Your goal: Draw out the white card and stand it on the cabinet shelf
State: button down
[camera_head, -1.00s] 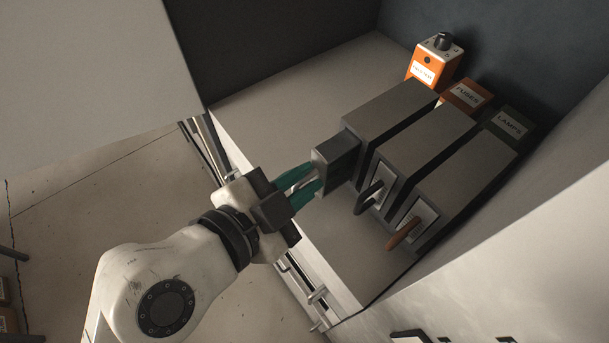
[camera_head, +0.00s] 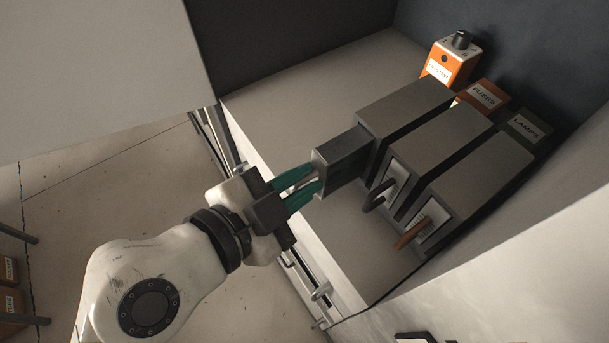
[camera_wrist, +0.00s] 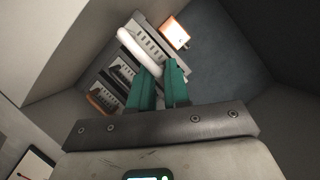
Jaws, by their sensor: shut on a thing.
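The white card shows as a dark grey block (camera_head: 343,158) with a white handle (camera_wrist: 140,48) on its front face. It is partly out of the leftmost grey sleeve (camera_head: 405,106); its rear part is hidden inside. My gripper (camera_head: 305,186) is shut on the white handle with its teal fingers, in front of the sleeve. The wrist view also shows my gripper (camera_wrist: 159,72) at the handle. The sleeves stand on the light cabinet shelf (camera_head: 300,100), which has bare surface to the left of them.
Two more sleeves stand to the right, one with a black handle (camera_head: 379,195), one with a brown handle (camera_head: 412,233). Behind them are an orange box with a knob (camera_head: 452,62), a FUSES box (camera_head: 484,96) and a LAMPS box (camera_head: 525,127). A pale panel (camera_head: 100,70) hangs at upper left.

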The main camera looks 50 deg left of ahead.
jog(key=c, duration=1)
grip_release()
jog(key=shift+s, duration=0.1)
jog(key=v, duration=1.2)
jog(key=shift+a, duration=0.1)
